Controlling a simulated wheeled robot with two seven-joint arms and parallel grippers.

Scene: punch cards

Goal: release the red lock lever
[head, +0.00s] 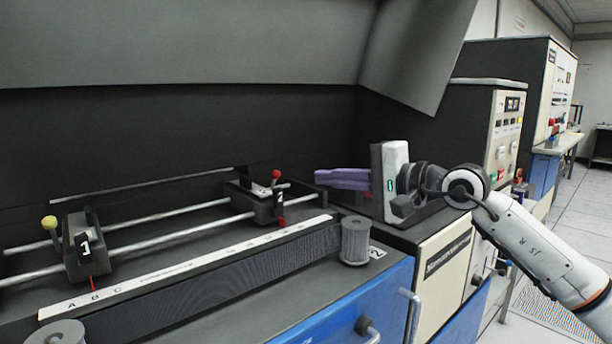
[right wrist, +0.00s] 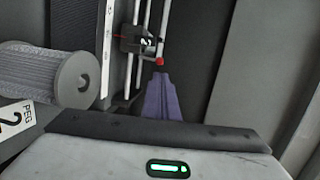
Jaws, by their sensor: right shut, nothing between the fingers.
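The red lock lever (head: 276,175) has a round red knob on a short stem and stands on the black carriage marked 2 (head: 265,203), towards the right end of two metal rails. In the right wrist view the red knob (right wrist: 159,61) shows just beyond my fingertips, beside the carriage (right wrist: 138,40). My right gripper (head: 318,178) has purple fingers, is shut and holds nothing. It points left, to the right of the red knob, with a gap between them in the head view. In the right wrist view the purple fingers (right wrist: 161,78) lie together. My left gripper is not in view.
A second carriage marked 1 (head: 86,246) with a yellow knob (head: 49,222) sits at the left on the rails. A lettered white scale strip (head: 185,268) runs in front. A grey spool (head: 355,240) stands near the right front corner. A dark sloped hood (head: 230,45) hangs above.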

